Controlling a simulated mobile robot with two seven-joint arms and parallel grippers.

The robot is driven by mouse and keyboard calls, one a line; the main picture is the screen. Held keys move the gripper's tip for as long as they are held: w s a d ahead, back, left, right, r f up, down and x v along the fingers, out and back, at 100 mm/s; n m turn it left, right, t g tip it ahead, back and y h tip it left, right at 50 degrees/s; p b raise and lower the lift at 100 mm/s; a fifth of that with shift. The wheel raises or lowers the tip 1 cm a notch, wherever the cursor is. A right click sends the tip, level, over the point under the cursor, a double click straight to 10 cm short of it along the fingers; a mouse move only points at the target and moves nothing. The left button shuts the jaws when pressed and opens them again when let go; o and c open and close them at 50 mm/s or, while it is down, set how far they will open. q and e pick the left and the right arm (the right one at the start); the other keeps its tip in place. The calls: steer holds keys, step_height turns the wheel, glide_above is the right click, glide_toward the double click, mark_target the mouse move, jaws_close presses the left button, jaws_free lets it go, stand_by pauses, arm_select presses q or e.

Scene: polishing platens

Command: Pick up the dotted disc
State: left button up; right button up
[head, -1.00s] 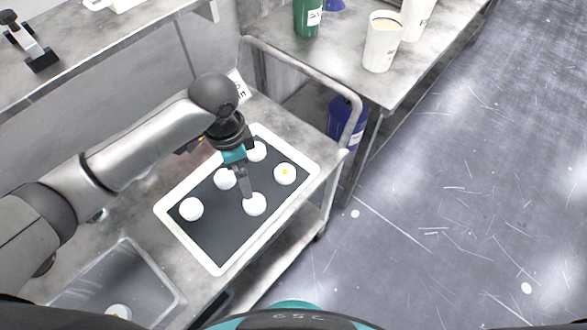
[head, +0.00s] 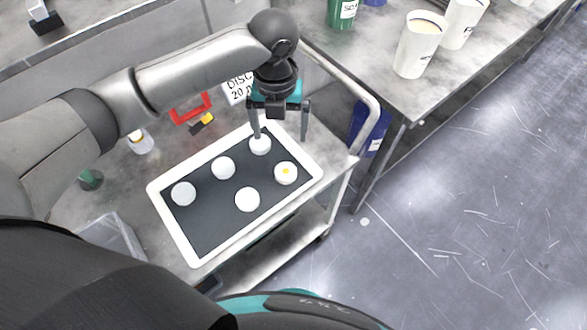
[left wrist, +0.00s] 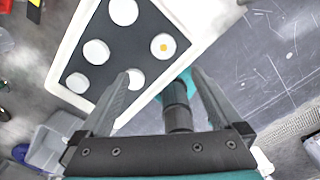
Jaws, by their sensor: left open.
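The dotted disc (head: 286,173) is white with a yellow dot and lies at the right end of the dark mat in a white-rimmed tray (head: 158,188). In the left wrist view the dotted disc (left wrist: 163,46) lies beyond my open fingers. My left gripper (head: 280,138) is open and empty, above the tray's far right part. Its left finger overlaps a plain white disc (head: 260,146) in the head view; I cannot tell whether they touch. My right gripper is not in view.
Other plain discs lie on the mat, one (head: 247,200) close to the dotted one. A red-handled item (head: 190,108), a white sign (head: 238,88) and a clear bin (head: 112,238) stand around the tray. The cart's rail (head: 345,80) runs along the right. White cups (head: 419,45) stand on the bench.

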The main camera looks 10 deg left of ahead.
arm_select(q)
steer(key=b, duration=0.1)
glide_above(286, 171)
steer(key=shift+m, duration=0.3)
steer(key=f, duration=0.9)
steer(key=shift+a, duration=0.35)
steer(key=shift+d+f+b, duration=0.1)
steer(key=shift+f+b, duration=0.2)
steer(key=shift+f, duration=0.55)
steer(key=f, duration=0.4)
steer(key=shift+d+f+b, duration=0.25)
steer(key=shift+b, duration=0.15)
steer(key=c, duration=1.5)
